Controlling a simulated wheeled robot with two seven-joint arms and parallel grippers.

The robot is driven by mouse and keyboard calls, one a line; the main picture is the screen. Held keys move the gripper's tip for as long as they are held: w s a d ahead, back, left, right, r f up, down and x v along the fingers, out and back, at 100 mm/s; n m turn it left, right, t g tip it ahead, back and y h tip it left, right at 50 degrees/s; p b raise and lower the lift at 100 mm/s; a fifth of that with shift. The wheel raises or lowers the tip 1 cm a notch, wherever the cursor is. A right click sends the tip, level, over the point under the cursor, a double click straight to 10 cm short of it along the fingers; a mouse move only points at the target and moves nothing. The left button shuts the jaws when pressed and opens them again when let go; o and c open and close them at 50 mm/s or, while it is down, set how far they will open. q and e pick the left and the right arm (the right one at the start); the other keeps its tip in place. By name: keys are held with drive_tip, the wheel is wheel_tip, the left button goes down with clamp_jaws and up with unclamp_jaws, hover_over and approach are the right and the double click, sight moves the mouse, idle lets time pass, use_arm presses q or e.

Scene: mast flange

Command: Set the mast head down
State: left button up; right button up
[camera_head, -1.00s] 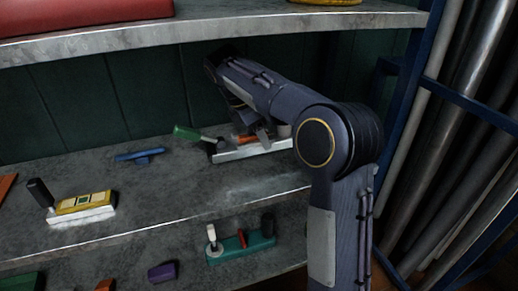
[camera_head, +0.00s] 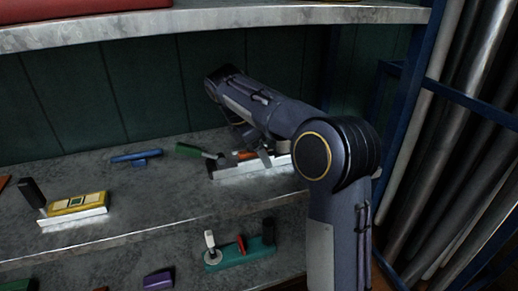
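The piece I take to be the mast head (camera_head: 228,173) has a pale flat base, an orange part and a green-ended handle pointing left. It is low over the middle shelf (camera_head: 150,203), towards the back; I cannot tell whether its base touches. My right arm comes in from the lower right and bends at a large round joint. My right gripper (camera_head: 262,153) is at the orange part and appears shut on it, as the piece has moved with it. The wrist and forearm hide much of the grip and the piece's right end. My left gripper is not in view.
A yellow-and-white block with a black handle (camera_head: 73,209) stands at the left. A blue tool (camera_head: 136,156) lies behind it. A teal piece (camera_head: 240,253) is on the shelf below. The upper shelf (camera_head: 200,25) overhangs. Metal tubes (camera_head: 460,140) stand at the right.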

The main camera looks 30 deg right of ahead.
drive_tip(key=shift+r, duration=0.4)
drive_tip(key=p+v, duration=0.4)
drive_tip(key=v, duration=0.3)
drive_tip(key=shift+a, duration=0.1)
drive_tip(key=shift+a, duration=0.1)
